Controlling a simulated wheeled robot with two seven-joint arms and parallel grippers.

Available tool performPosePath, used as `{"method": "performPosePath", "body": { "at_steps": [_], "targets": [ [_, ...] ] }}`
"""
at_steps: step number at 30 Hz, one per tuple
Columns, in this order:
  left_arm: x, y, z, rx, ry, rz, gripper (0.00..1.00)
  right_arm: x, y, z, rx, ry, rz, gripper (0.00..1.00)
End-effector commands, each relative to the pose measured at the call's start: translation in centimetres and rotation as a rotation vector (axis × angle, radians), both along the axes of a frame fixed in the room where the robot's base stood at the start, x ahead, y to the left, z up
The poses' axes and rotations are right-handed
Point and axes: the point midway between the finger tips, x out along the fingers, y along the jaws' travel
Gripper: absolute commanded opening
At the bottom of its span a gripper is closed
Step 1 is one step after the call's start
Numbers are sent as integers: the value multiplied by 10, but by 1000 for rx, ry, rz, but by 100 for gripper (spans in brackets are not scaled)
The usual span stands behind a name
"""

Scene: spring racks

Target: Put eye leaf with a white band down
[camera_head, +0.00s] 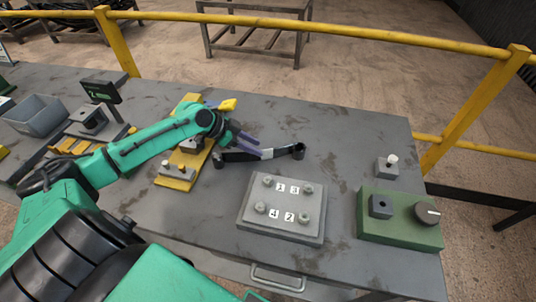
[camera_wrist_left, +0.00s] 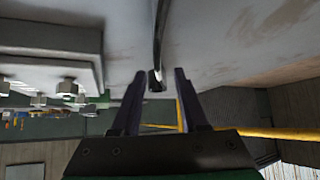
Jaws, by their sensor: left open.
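The eye leaf with a white band (camera_head: 270,154) is a slim dark bar with an eye at each end, near the middle of the grey table. It appears to lie on the tabletop. My left gripper (camera_head: 247,146) is open, with its purple fingers at the left half of the leaf, left of the white band. In the left wrist view, the leaf (camera_wrist_left: 158,60) shows edge-on, in line with the gap between the two open fingers (camera_wrist_left: 158,100). Whether a finger touches it cannot be told. My right gripper is not in view.
A grey plate with numbered studs (camera_head: 281,225) lies just in front of the leaf. A yellow fixture (camera_head: 177,183) stands left, partly behind my left arm. A green box with a knob (camera_head: 400,228) and a small grey block (camera_head: 387,170) are at right. The table behind the leaf is clear.

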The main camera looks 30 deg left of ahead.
Motion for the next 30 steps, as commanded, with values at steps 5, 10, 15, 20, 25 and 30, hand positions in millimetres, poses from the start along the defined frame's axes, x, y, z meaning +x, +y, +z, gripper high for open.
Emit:
{"method": "performPosePath", "body": {
  "at_steps": [5,10,15,20,25,30],
  "targets": [
    [14,-17,-15,-5,0,0,44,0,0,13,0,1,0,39],
    [24,-29,-36,0,1,-1,44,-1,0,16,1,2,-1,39],
    [25,-29,-39,2,0,-1,44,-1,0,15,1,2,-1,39],
    [24,-29,-39,2,1,-1,0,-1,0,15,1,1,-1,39],
    [24,-29,-39,2,1,-1,0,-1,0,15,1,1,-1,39],
    [24,-29,-39,2,1,-1,0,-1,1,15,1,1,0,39]
  ]
}}
